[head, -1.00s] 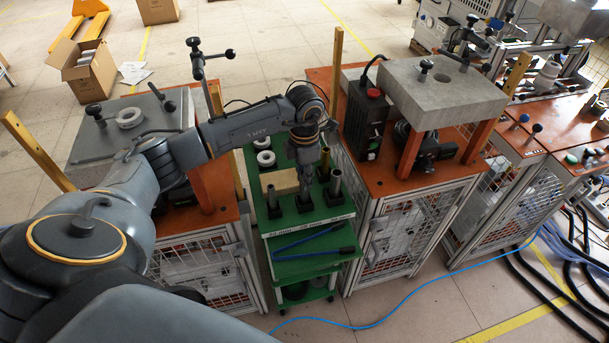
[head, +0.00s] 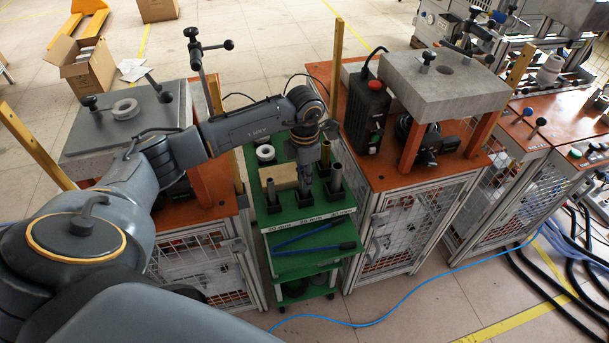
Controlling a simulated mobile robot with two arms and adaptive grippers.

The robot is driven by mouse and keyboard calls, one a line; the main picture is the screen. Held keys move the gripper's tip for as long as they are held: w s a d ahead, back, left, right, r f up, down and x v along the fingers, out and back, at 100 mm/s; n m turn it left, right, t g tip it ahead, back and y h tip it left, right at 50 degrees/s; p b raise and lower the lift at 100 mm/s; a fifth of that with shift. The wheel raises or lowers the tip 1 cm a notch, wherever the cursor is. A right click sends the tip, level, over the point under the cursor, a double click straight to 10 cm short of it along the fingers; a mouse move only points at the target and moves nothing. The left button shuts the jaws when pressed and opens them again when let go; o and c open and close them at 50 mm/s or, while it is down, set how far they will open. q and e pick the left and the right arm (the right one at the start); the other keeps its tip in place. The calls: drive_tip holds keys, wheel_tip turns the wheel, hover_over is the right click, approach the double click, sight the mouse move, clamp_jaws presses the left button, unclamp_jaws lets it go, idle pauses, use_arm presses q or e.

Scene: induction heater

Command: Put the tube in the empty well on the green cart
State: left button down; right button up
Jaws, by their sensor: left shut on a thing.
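The green cart (head: 323,208) stands between two orange-topped workstations. Its top has black square wells. One tube (head: 271,191) stands in the front left well, another tube (head: 336,177) in the front right well, and a third tube (head: 325,154) farther back. My left gripper (head: 304,184) points down over the cart's front middle, between the two front tubes. It is shut on a tube that the fingers mostly hide. A black well (head: 304,201) shows just below the fingers. I cannot tell whether the held tube is inside it. My right gripper is out of view.
A tan block (head: 281,176) and a white ring (head: 265,153) lie on the cart behind the left tube. Blue-handled pliers (head: 312,235) lie on its lower shelf. A black heater box (head: 367,115) stands on the right workstation. A blue cable (head: 390,318) crosses the floor.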

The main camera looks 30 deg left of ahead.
use_arm(q)
drive_tip(key=c, duration=1.1)
unclamp_jaws()
wheel_tip(320, 180, up, 12)
drive_tip(key=shift+r, duration=0.1)
